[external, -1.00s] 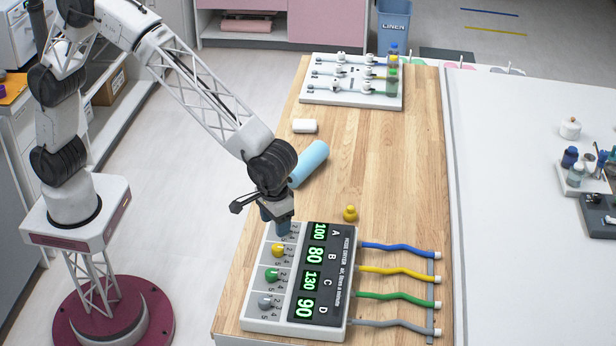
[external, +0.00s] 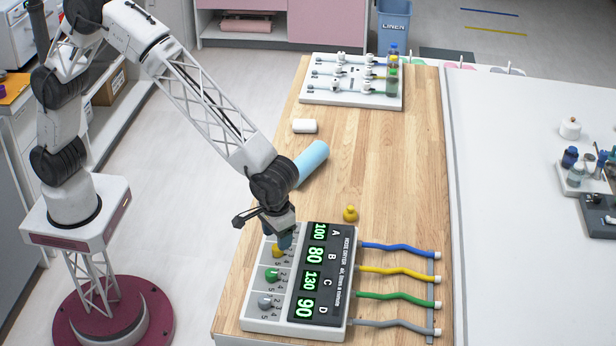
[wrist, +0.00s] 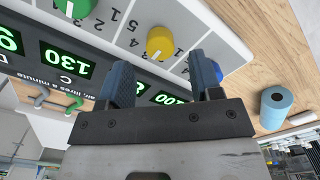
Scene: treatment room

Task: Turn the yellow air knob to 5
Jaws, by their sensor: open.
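The mixer panel (external: 255,316) lies at the near end of the wooden table, with a row of coloured knobs beside green displays reading 100, 80, 130 and 90. The yellow knob (external: 277,251) is partly covered by my gripper (external: 283,244) in the external view. In the wrist view, my gripper (wrist: 160,62) is open and empty, and the yellow knob (wrist: 160,40) shows ahead between its fingertips, apart from them. The knob's white mark is at its lower edge in that view; I cannot tell which number it marks.
The green knob (wrist: 75,8) and blue knob (wrist: 208,68) flank the yellow one. A grey knob (external: 265,301) is at the row's near end. Coloured hoses (external: 395,270) run right from the panel.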

